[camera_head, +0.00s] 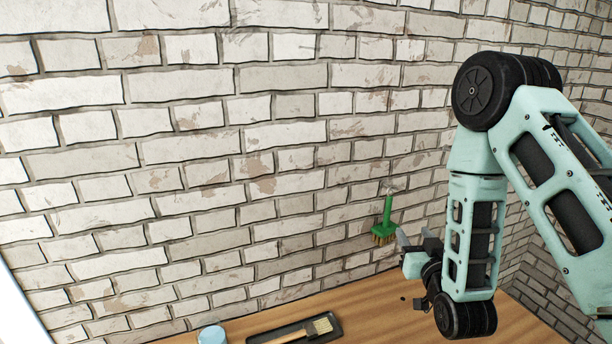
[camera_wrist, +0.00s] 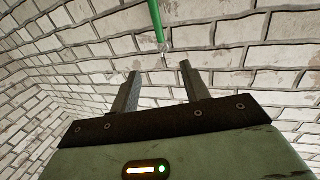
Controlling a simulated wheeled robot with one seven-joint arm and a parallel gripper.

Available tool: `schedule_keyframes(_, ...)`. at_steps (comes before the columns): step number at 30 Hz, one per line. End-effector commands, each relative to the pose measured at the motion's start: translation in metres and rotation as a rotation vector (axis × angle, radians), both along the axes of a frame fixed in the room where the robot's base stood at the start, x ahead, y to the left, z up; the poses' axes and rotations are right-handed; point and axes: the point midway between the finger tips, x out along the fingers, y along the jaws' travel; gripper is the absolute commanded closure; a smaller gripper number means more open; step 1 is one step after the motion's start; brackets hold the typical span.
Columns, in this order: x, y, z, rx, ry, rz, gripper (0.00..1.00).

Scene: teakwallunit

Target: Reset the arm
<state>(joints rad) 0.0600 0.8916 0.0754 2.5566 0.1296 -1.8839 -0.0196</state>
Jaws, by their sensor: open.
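My gripper (camera_head: 404,238) is at the right in the head view, at the end of my pale green arm, above the wooden surface and in front of the brick wall. In the wrist view its two fingers (camera_wrist: 159,80) stand apart with nothing between them. A green brush (camera_head: 386,222) with brown bristles is against the wall, handle up, just left of my gripper in the head view. Its green handle (camera_wrist: 157,20) shows at the top of the wrist view, beyond the fingertips. I see a gap between fingers and handle in that view.
A wooden surface (camera_head: 375,308) runs along the wall's foot. On it are a dark tray (camera_head: 258,338) with a wooden-handled brush (camera_head: 322,326) and a light blue round thing (camera_head: 212,335). A small dark bit (camera_head: 417,303) lies below my gripper. The white brick wall (camera_head: 200,150) stands close behind.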

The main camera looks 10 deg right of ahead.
Motion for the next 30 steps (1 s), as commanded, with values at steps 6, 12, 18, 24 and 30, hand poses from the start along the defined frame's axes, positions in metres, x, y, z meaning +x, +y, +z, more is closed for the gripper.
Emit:
schedule_keyframes(6,0.011,0.038,-0.006,0.046,0.146,0.082,0.54)
schedule_keyframes(12,0.001,0.107,-0.015,0.083,0.421,0.233,0.54)
schedule_keyframes(18,-0.043,0.171,-0.016,0.058,0.706,0.391,0.54)
schedule_keyframes(24,-0.114,0.213,-0.009,-0.033,0.99,0.532,0.54)
schedule_keyframes(30,-0.2,0.226,0.006,-0.187,1.261,0.635,0.54)
